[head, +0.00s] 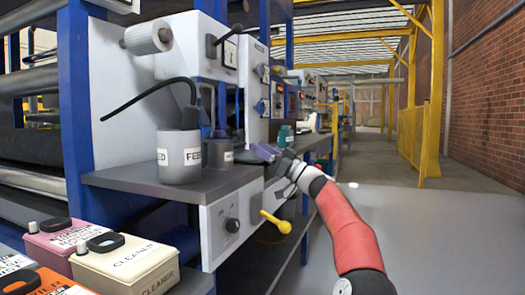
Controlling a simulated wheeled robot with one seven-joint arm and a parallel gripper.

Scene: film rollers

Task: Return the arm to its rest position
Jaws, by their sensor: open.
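My arm, with a red sleeve, rises from the lower right and reaches up and left towards the machine. My gripper (263,152) is at its end, beside the right end of the grey shelf (150,186). Whether the gripper touches the shelf or the bottle, I cannot tell.
A grey feed pot (180,157) with a black hose stands on the shelf. A yellow lever (275,222) sticks out below my gripper. Cleaner jugs (125,262) stand at the lower left. Open floor (440,235) lies right, with a yellow railing (412,135) beyond.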

